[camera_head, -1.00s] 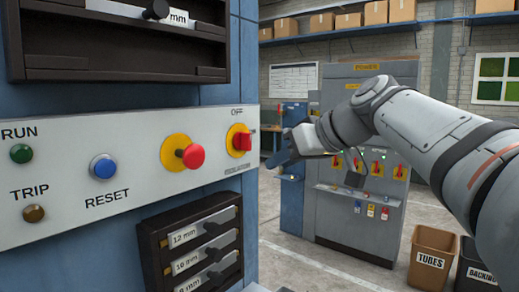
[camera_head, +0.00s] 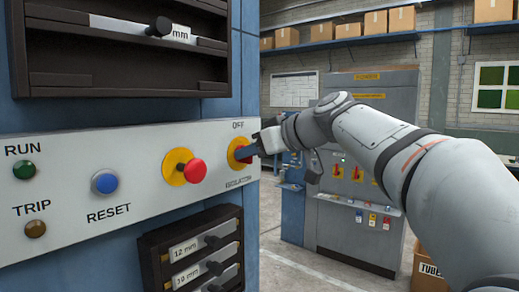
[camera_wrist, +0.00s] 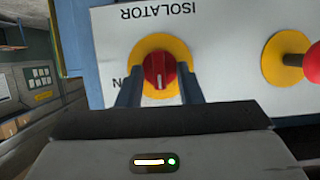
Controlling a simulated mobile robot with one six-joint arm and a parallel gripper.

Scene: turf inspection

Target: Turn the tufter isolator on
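The tufter isolator is a red rotary knob on a yellow disc (camera_head: 234,147) at the right end of the white panel in the head view. The wrist view shows the red knob (camera_wrist: 160,71) upside down, its white mark pointing down, the side where the head view shows OFF. A partly hidden label ending in N is left of the disc. My gripper (camera_wrist: 159,80) has one blue finger on either side of the knob, with narrow gaps visible, so it looks open around it. In the head view my gripper (camera_head: 254,151) hides part of the knob.
A red mushroom button on yellow (camera_head: 192,171) sits left of the isolator, with a blue RESET button (camera_head: 105,182) further left. A drawer rack (camera_head: 195,255) juts out below the panel. A grey cabinet with similar isolators (camera_head: 365,215) stands behind my arm.

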